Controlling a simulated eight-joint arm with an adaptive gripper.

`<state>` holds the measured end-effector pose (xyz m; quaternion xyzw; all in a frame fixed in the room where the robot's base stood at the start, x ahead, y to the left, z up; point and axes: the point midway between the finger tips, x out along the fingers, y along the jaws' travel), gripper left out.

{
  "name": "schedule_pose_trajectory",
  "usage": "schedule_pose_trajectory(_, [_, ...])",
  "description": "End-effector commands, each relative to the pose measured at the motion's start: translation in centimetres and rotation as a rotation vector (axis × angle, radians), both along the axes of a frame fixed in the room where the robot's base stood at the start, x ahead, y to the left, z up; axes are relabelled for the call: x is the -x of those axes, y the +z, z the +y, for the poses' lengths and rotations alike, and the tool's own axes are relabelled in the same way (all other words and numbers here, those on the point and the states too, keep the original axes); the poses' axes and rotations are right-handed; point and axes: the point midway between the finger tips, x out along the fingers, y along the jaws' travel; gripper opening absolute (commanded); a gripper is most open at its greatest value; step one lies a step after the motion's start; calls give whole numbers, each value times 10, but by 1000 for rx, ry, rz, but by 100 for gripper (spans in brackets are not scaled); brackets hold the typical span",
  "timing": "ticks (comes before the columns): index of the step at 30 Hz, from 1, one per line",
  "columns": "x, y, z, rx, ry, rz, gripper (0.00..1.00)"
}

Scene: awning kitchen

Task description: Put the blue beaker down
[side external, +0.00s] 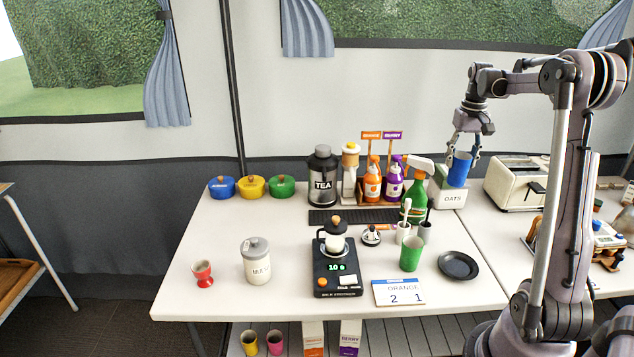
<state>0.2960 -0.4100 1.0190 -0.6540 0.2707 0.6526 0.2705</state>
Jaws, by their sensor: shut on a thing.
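In the side external view, the blue beaker (459,169) is held up in the air at the back right of the table. My gripper (463,153) points down and is shut on it, with fingers on either side. The beaker is a little tilted and hangs in front of the white OATS box (451,190). The white table (205,290) is below.
A green spray bottle (416,196) stands just left of the beaker. A cream toaster (514,184) is to its right. A green beaker (411,253), a black plate (458,265) and a number card (398,292) stand nearer. The table's left front has free room.

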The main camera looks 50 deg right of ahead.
Motion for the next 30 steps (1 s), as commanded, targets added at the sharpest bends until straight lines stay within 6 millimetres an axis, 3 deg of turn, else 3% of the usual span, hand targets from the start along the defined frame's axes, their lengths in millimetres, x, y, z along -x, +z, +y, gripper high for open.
schedule_pose_trajectory(9, [-1, -77, 0, 0, 0, 0, 22])
schedule_pose_trajectory(30, [-1, -163, 0, 0, 0, 0, 22])
